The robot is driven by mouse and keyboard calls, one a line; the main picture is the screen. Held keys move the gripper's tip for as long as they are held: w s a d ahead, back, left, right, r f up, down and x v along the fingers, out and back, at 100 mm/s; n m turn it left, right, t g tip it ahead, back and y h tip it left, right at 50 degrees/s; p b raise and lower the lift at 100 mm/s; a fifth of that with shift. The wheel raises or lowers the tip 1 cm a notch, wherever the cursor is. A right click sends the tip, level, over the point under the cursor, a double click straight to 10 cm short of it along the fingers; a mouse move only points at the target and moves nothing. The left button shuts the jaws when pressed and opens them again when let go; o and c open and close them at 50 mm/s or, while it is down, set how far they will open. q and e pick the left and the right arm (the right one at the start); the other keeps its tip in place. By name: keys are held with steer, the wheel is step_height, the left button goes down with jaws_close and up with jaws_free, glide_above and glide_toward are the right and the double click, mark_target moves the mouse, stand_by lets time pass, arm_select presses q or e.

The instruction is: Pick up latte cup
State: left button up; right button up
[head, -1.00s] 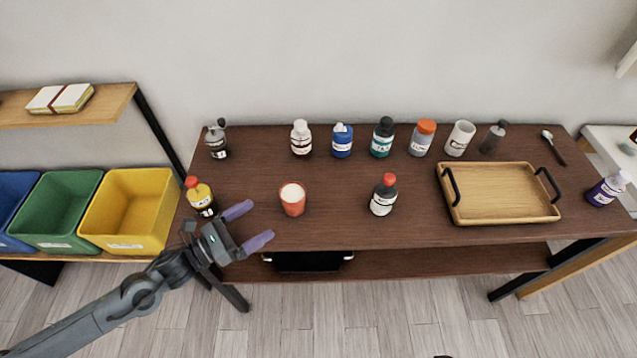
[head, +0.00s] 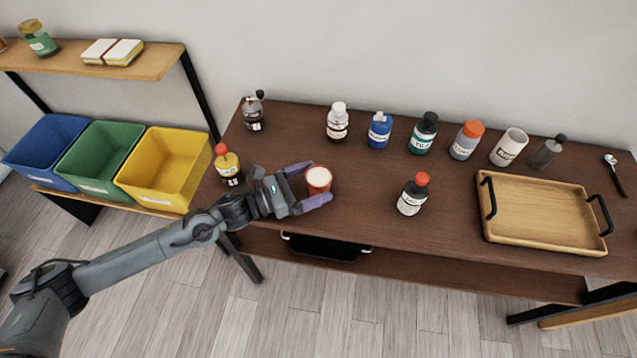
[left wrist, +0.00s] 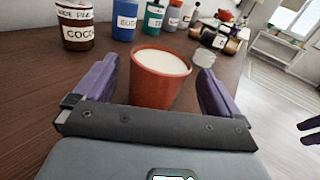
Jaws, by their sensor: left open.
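The latte cup (head: 318,181) is an orange-red cup with a creamy white top, upright on the dark wooden table. It also shows in the left wrist view (left wrist: 158,78), centred between my fingers. My left gripper (head: 307,186) is open, with one purple finger on each side of the cup. In the left wrist view, gaps show between the cup and both fingers. Purple fingertips at the right edge of the left wrist view look like my right gripper (left wrist: 312,131), only partly seen.
A yellow bottle with a red cap (head: 228,165) stands close to my left wrist. A dark bottle with a red cap (head: 412,195) stands right of the cup. Several bottles line the back. A wooden tray (head: 540,243) is at the right. Table space beside the cup is clear.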

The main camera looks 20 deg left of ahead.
mark_target(325, 178)
arm_select(q)
steer(key=shift+x, duration=1.9)
steer(key=shift+f, duration=0.1)
steer(key=c, duration=1.2)
